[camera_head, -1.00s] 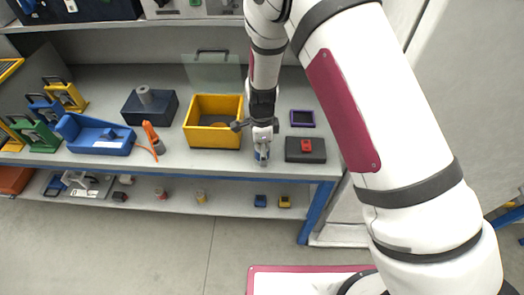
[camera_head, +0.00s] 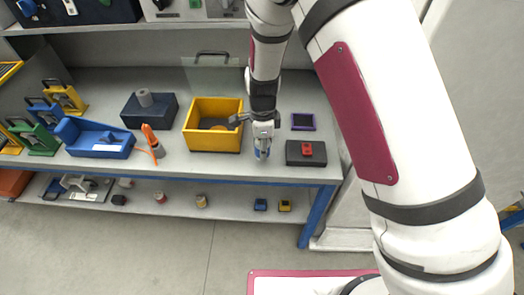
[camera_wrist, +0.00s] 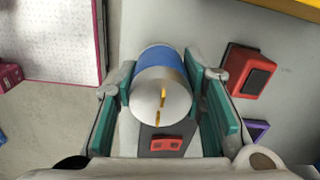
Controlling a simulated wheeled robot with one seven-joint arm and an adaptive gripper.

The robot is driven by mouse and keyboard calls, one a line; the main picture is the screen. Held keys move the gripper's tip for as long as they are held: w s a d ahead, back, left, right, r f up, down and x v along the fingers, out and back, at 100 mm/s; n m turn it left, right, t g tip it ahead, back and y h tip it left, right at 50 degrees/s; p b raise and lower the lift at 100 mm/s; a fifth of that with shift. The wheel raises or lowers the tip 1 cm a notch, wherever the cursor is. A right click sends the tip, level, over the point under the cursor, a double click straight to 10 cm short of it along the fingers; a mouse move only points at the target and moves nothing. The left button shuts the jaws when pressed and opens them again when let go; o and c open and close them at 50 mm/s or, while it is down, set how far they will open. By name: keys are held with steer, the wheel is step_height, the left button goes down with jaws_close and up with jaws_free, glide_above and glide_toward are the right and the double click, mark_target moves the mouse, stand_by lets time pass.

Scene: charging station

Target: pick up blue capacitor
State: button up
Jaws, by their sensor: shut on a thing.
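The blue capacitor, a blue cylinder with a pale silver end (camera_wrist: 158,62), is between the green-padded fingers of my gripper (camera_wrist: 160,88) in the wrist view. The pads touch it on both sides, and my gripper is shut on it. In the head view my gripper (camera_head: 262,152) points down over the front of the grey bench, right of the yellow bin. Only a small patch of blue shows between the fingers there. I cannot tell whether the capacitor is clear of the bench.
The yellow bin (camera_head: 214,146) stands just left of my gripper. A dark box with a red part (camera_head: 305,149) is close on the right, with a purple-framed tray (camera_head: 302,121) behind it. A blue holder (camera_head: 99,146) and orange tool (camera_head: 150,139) stand farther left.

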steer(key=s+d+r+p, duration=0.1)
steer(key=s, duration=0.6)
steer(key=s+d+r+p, duration=0.1)
steer(key=s+d+r, duration=0.1)
steer(key=s, duration=0.6)
steer(key=shift+s+d, duration=0.2)
steer(key=shift+w+f, duration=0.1)
